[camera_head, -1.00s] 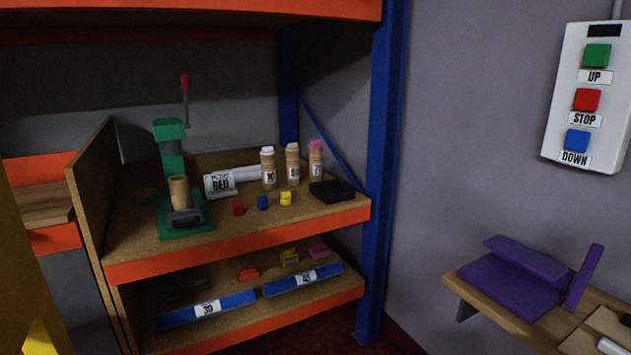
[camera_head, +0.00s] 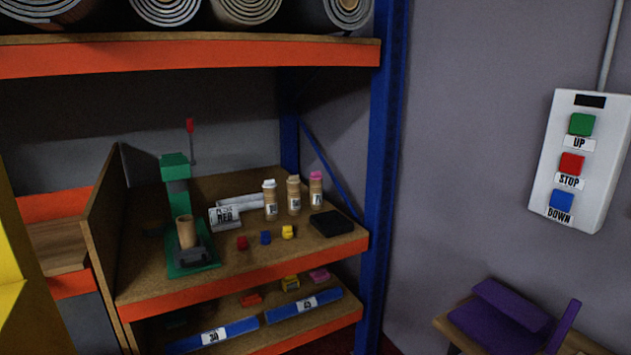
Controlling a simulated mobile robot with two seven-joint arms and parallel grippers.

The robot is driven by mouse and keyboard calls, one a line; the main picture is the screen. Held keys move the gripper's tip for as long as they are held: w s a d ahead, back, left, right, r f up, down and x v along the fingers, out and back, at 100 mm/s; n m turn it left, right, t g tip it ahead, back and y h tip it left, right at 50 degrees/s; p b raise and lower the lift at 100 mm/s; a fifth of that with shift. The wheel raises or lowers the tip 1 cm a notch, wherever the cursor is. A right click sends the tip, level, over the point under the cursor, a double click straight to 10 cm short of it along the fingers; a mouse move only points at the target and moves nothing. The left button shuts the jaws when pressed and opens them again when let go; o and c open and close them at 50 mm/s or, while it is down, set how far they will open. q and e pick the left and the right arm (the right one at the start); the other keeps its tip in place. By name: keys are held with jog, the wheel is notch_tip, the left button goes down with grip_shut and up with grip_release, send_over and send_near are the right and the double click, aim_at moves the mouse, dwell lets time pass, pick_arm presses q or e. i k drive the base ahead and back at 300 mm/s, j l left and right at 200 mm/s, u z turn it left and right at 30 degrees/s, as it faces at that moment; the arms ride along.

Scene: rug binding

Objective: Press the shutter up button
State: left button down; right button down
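A white control box (camera_head: 574,160) is fixed to the grey wall at the right. Its green button (camera_head: 582,124) is at the top, above the label UP (camera_head: 579,143). A red button (camera_head: 571,164) labelled STOP sits in the middle. A blue button (camera_head: 562,199) labelled DOWN is at the bottom. A dark rectangle (camera_head: 590,100) is at the top of the box. Nothing covers the buttons. Neither of my grippers shows in this view.
A shelf rack with a blue post (camera_head: 384,170) stands left of the box. Its middle shelf holds a green press (camera_head: 176,168), several bottles and small coloured blocks. Rolled rugs (camera_head: 245,8) lie on the top shelf. A purple object (camera_head: 500,318) is on a wooden bench at lower right.

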aim_at(581, 124)
jog(key=z, duration=1.4)
